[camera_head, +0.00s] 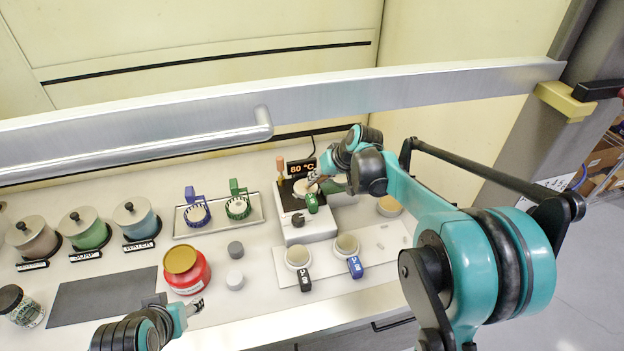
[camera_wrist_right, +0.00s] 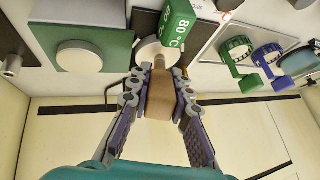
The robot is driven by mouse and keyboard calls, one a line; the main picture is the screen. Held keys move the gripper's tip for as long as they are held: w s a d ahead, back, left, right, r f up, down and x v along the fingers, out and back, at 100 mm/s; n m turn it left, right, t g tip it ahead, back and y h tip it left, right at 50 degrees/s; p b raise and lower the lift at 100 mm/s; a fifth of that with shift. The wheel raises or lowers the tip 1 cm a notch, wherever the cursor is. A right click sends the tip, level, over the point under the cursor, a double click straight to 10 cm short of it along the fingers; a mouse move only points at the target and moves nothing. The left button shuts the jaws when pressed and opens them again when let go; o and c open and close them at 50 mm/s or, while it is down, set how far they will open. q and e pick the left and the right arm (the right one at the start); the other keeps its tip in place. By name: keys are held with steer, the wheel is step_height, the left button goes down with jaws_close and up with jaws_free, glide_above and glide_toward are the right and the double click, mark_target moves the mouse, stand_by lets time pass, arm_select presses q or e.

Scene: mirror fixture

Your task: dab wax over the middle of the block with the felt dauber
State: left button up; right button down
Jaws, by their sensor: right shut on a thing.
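The round pale block (camera_head: 303,187) sits on the white hot plate (camera_head: 318,226), with a green tag (camera_head: 311,203) at its front. The display behind it reads 80 °C. My right gripper (camera_head: 316,180) is over the block, partly hidden by its own arm. In the right wrist view it is shut on the tan handle of the felt dauber (camera_wrist_right: 160,95). The dauber's far end overlaps the block's pale face (camera_wrist_right: 148,50); I cannot tell whether they touch. My left gripper (camera_head: 194,307) is low in the head view, apparently empty, its opening unclear.
A red jar (camera_head: 187,271) with a brown lid stands close behind my left gripper. An orange-brown handle (camera_head: 281,168) stands at the hot plate's left. A metal bar (camera_head: 330,95) crosses above.

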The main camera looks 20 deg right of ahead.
steer(key=d, duration=0.1)
steer(key=w+d, duration=0.1)
steer(key=d, duration=0.1)
steer(key=shift+d+f, duration=0.1)
steer(key=shift+d, duration=0.05)
steer(key=shift+s+a+f, duration=0.1)
steer(key=shift+a, duration=1.7)
steer(key=shift+a+p, duration=0.3)
steer(key=shift+a, duration=1.3)
steer(key=shift+w, duration=0.45)
steer(key=shift+d, duration=3.5)
steer(key=shift+r+p, duration=0.2)
steer(key=shift+p, duration=0.1)
